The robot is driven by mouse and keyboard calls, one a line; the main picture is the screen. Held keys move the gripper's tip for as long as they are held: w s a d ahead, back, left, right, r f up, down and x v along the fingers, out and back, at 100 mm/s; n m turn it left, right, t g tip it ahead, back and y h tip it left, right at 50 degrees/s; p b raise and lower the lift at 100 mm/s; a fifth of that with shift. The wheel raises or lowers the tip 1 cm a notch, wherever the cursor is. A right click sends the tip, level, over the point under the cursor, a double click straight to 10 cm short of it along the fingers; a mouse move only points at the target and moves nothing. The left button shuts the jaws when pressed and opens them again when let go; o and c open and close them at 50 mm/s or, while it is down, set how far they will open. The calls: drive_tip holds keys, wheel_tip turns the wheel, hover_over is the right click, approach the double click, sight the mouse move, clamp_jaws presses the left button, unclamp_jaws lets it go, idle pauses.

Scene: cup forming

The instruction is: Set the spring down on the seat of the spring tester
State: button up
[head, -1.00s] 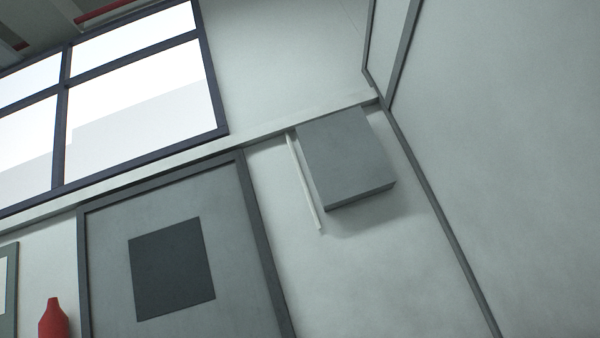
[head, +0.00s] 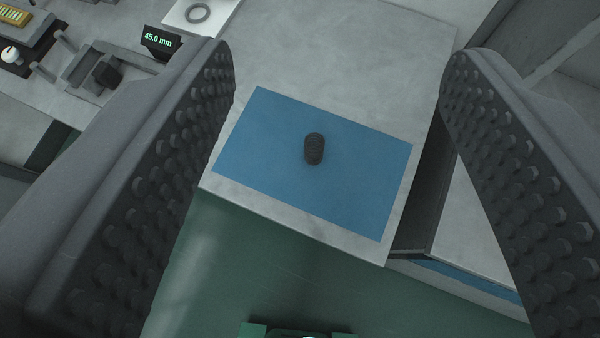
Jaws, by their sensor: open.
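The spring (head: 314,149), a small dark coil, stands on a blue mat (head: 262,180) near the front corner of a grey bench top. My gripper (head: 343,60) is open, with one studded finger on each side of the picture. The spring shows between the fingers, apart from both, and nothing is held. At the upper left is a device with a small dark display reading 45.0 mm (head: 160,42). It may be the spring tester, but I cannot tell. I cannot make out a seat on it for certain.
A white plate with a grey ring (head: 198,13) lies at the top left. A white knob (head: 11,55) and a yellow part (head: 14,14) are at the far left. The bench top (head: 330,50) behind the mat is clear. A green floor (head: 250,265) lies below the bench edge.

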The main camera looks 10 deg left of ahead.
sight(315, 145)
drive_tip(key=w+f+g+b, duration=0.1)
drive_tip(key=w+f, duration=0.2)
drive_tip(key=f, duration=0.8)
drive_tip(key=w+f+g+b, duration=0.1)
drive_tip(key=w+f, duration=0.3)
drive_tip(key=f, duration=0.7)
drive_tip(key=w+f+g+b, duration=0.1)
drive_tip(key=w+f+b, duration=0.2)
drive_tip(key=f, duration=0.7)
drive_tip(key=shift+w+a+f+n+g, duration=0.1)
drive_tip(key=shift+w+f+n+g, duration=0.2)
drive_tip(key=shift+w+f, duration=0.15)
drive_tip(key=b+x, duration=0.2)
drive_tip(key=x, duration=0.2)
drive_tip(key=shift+a+f, duration=0.2)
drive_tip(key=shift+f, duration=0.15)
drive_tip(key=shift+w+f, duration=0.15)
drive_tip(key=shift+w, duration=0.1)
drive_tip(key=c, duration=1.1)
drive_tip(key=shift+r, duration=0.25)
